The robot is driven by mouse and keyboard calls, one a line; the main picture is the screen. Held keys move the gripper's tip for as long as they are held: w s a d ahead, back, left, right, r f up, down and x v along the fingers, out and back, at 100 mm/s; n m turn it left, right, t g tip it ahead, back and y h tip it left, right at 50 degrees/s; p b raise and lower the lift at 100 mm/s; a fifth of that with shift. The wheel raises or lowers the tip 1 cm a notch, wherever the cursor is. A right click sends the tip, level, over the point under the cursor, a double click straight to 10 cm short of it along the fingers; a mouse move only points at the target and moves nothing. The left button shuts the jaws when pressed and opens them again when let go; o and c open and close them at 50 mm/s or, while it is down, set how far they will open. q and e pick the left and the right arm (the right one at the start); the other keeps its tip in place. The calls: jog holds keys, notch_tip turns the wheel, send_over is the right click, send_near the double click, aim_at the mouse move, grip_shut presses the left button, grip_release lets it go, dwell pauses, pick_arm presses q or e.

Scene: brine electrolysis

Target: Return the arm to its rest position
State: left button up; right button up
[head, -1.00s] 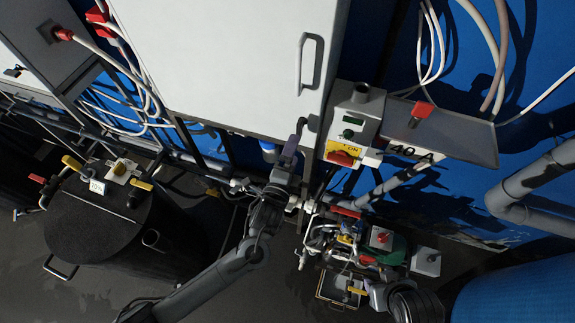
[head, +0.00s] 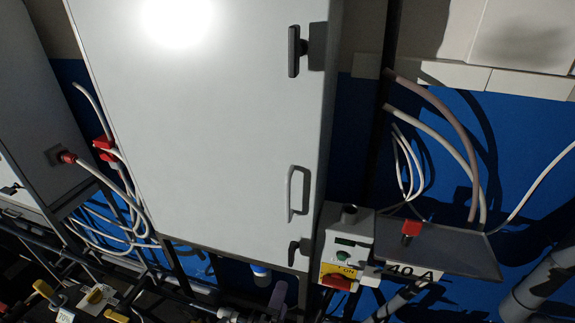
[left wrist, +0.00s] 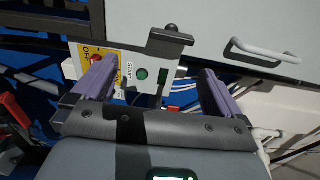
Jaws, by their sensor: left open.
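Beyond the fingers is the control box (left wrist: 128,70) with a green START button and a red knob on yellow. My right gripper is not in view.
The control box (head: 346,248) sits right of the cabinet's lower corner, beside a grey sloped tray (head: 452,254) marked 40 A. The cabinet handle (head: 293,194) sticks out. Hoses (head: 440,130) hang at the right, and yellow-handled valves (head: 95,296) stand at the lower left.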

pick_arm(q)
jog(key=s+a+f+n+g+y+p, duration=0.3)
jog(key=s+a+f+n+g, duration=0.3)
jog(key=s+a, duration=0.4)
jog(key=s+a+r+n+g, duration=0.1)
jog(key=s+a+n+g, duration=0.2)
jog(key=s+n, duration=0.3)
jog(key=s+a+n+g+y, duration=0.1)
jog(key=s+a+n+g, duration=0.3)
jog(key=s, duration=0.6)
jog(key=a+n, duration=0.2)
jog(key=n, duration=0.1)
jog(key=shift+a+r, duration=0.15)
jog(key=shift+r, duration=0.2)
jog(key=shift+c, duration=0.3)
